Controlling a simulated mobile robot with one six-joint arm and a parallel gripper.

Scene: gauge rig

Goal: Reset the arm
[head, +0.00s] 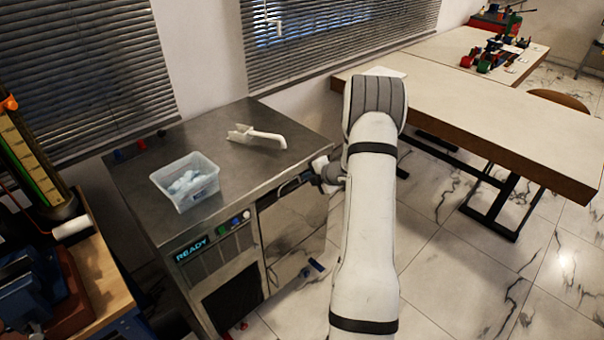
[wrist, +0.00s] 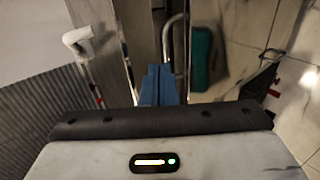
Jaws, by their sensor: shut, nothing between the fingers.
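My arm reaches up and over in the head view, and its wrist end hangs at the front right corner of the steel machine (head: 225,150). My gripper (wrist: 159,70) shows blue fingers in the wrist view, closed together with nothing between them. In the wrist view the fingertips are close to a curved metal handle (wrist: 174,45) at the machine's front. Whether they touch it I cannot tell. In the head view the fingers are hard to make out against the machine.
A clear bin (head: 187,182) with pale contents and a white scoop (head: 257,136) rest on the machine top. The machine's display (head: 191,249) reads READY. A long table (head: 480,95) stands at right, a cluttered workbench (head: 95,275) at left. Tiled floor lies open at front right.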

